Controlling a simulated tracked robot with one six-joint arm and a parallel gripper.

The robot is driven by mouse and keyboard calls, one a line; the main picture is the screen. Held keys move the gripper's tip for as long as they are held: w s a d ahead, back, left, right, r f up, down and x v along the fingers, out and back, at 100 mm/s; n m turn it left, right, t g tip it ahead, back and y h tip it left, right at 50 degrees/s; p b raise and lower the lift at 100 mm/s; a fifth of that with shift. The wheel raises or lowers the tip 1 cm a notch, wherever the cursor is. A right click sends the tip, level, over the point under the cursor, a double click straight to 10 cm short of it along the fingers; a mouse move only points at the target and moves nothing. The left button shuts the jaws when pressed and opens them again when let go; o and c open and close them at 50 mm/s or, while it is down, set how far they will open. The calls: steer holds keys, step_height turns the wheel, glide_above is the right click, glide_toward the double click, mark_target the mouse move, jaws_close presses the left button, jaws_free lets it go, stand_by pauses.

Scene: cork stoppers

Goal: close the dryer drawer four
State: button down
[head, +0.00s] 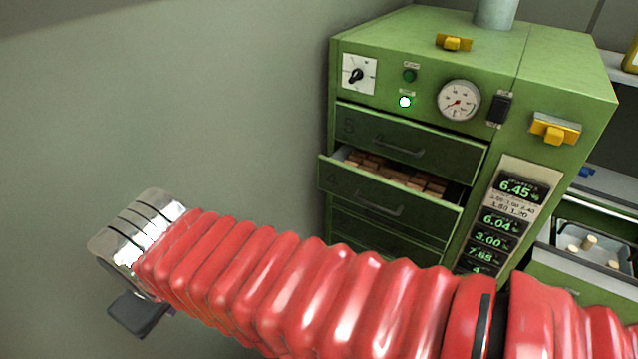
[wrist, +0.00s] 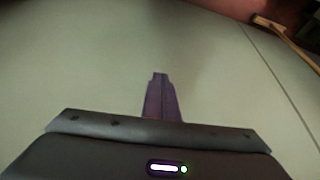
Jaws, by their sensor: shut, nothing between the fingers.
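The green dryer cabinet (head: 410,60) stands at the right of the head view. Its drawer four (head: 335,178) is pulled partway out, and brown cork stoppers (head: 400,176) show inside it. Drawer five (head: 375,128) just above is shut. My gripper is at the lower left of the head view, well to the left of the drawer and apart from it; only a dark part of it (head: 138,314) shows there. In the wrist view its fingers (wrist: 159,78) are together and empty, in front of a plain pale surface.
More drawer fronts (head: 375,235) lie below drawer four, partly behind my arm. Yellow latches (head: 555,128), a gauge (head: 459,101) and readouts (head: 519,189) are on the cabinet. A tray with corks (head: 575,247) is at the right. A plain grey wall (head: 180,100) fills the left.

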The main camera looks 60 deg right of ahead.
mark_target(326, 176)
steer(key=s+d+f+n+g+h, duration=0.3)
steer(key=d+f+g+h, duration=0.15)
steer(key=d, duration=0.75)
steer(key=s+d+f+n+g+h, duration=0.25)
steer(key=d+g+h, duration=0.25)
steer(key=d, duration=0.6)
steer(key=w+d+f+n+t+h, duration=0.1)
steer(key=w+d+f+n+h, duration=0.1)
steer(key=d+n, duration=0.3)
steer(key=w+d+f+n+t+h, duration=0.2)
steer(key=w+d+n+h, duration=0.2)
steer(key=d+n+h, duration=0.1)
steer(key=shift+d+f+n, duration=0.35)
steer(key=shift+d+n, duration=0.3)
steer(key=shift+d, duration=0.25)
steer(key=shift+d+h, duration=0.15)
steer(key=shift+h, duration=0.1)
steer(key=d, duration=0.4)
steer(key=s+d, duration=0.1)
steer(key=d, duration=0.8)
steer(key=shift+s+d, duration=0.15)
steer(key=shift+d, duration=0.2)
